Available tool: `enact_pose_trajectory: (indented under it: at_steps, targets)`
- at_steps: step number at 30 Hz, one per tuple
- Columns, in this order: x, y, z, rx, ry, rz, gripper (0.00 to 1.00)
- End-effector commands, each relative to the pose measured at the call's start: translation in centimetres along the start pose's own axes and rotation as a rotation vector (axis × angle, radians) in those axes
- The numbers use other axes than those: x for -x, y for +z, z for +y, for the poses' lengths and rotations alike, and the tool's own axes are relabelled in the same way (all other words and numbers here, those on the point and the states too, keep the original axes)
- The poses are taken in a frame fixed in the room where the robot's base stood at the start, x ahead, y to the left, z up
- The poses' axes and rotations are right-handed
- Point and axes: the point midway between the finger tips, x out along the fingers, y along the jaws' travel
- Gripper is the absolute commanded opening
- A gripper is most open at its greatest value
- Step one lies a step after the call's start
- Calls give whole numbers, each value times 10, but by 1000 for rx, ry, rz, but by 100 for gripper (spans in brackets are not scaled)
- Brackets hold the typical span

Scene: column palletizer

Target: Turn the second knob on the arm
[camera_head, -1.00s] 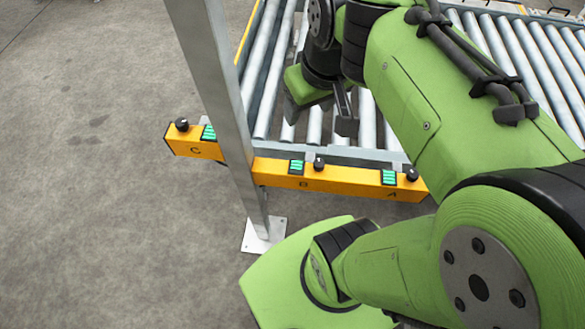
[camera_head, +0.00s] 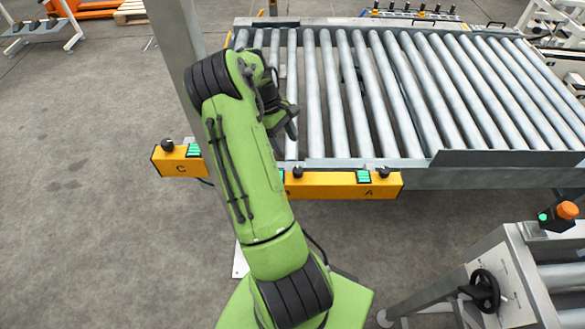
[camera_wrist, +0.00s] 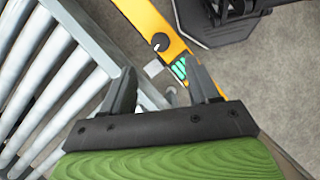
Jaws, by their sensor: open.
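A yellow bar (camera_head: 325,186), the arm of the task line, runs along the near end of the roller conveyor. It carries black knob C (camera_head: 167,145) at left, the middle knob (camera_head: 297,172), whose letter is mostly hidden by my arm, and knob A (camera_head: 384,172) at right. Green displays sit beside the knobs. My gripper is partly hidden behind my arm in the head view, above the conveyor's near left corner. In the wrist view, my gripper (camera_wrist: 160,72) is open and empty, with one knob (camera_wrist: 160,42) beyond its fingertips; I cannot tell which. Its pointer mark shows white.
The roller conveyor (camera_head: 340,95) lies behind the bar. A grey post (camera_head: 178,40) stands at left, partly behind my arm. A second conveyor frame (camera_head: 510,265) with a handwheel and orange button stands at lower right.

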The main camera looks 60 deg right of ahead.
Motion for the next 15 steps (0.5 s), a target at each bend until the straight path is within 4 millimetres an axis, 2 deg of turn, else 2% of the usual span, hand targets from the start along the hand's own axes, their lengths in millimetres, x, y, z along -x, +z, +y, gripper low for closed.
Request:
enact_pose_trajectory:
  at_steps: [1,9,15]
  targets:
    - [-16,0,-1,-1,-4,-4,60]
    - [-80,0,-1,-1,-2,-2,60]
    - [-102,-1,0,-1,0,1,60]
